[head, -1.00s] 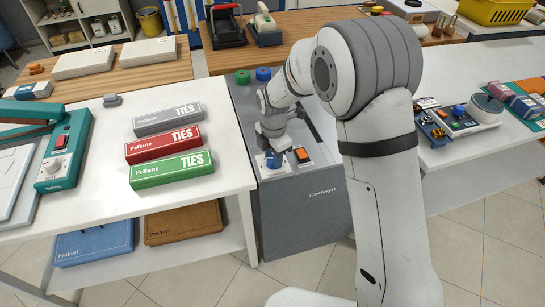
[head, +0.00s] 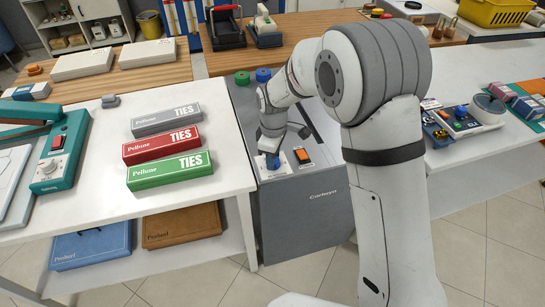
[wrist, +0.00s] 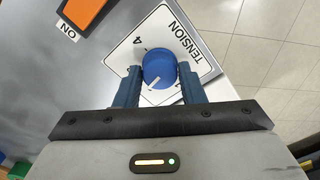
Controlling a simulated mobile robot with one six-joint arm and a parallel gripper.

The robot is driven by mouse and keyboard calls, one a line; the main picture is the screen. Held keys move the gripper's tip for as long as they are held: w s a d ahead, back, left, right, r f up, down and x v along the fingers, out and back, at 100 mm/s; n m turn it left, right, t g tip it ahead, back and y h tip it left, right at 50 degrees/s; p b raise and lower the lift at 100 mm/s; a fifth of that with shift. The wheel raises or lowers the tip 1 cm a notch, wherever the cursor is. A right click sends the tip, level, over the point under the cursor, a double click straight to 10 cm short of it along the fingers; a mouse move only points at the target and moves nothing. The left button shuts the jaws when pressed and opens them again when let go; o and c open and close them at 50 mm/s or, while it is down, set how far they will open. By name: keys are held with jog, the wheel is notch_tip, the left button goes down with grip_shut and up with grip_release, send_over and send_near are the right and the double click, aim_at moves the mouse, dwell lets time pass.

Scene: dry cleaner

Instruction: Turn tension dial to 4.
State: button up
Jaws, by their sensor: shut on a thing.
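The tension dial is a round blue knob (wrist: 158,66) with a white pointer line, on a white plate (wrist: 128,58) marked TENSION and 4. In the wrist view its pointer aims to the lower left and the printed 4 is at its upper left, so the pointer is not at the 4. My gripper (wrist: 159,74) is shut on the knob, one blue finger on each side. The fingers and gripper body hide the lower part of the plate and any other marks there. In the head view the blue dial (head: 272,162) shows small under my gripper.
An orange switch (head: 302,156), marked ON in the wrist view, sits right beside the dial on the grey machine (head: 310,213). The white table (head: 225,163) with ties boxes stands close on the left. Another counter (head: 478,152) holds items on the right.

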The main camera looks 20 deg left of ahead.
jog(key=m, duration=0.5)
jog(key=shift+s+f+m, duration=0.1)
jog(key=shift+f+m, duration=0.05)
jog(key=shift+m, duration=0.15)
jog(key=m, duration=0.4)
jog(key=shift+d+b, duration=0.1)
jog(key=shift+b, duration=0.3)
jog(key=m, duration=0.5)
jog(key=shift+m, duration=0.4)
jog(key=m, duration=0.4)
jog(key=shift+s, duration=0.1)
jog(key=shift+m, duration=0.3)
jog(key=o, duration=1)
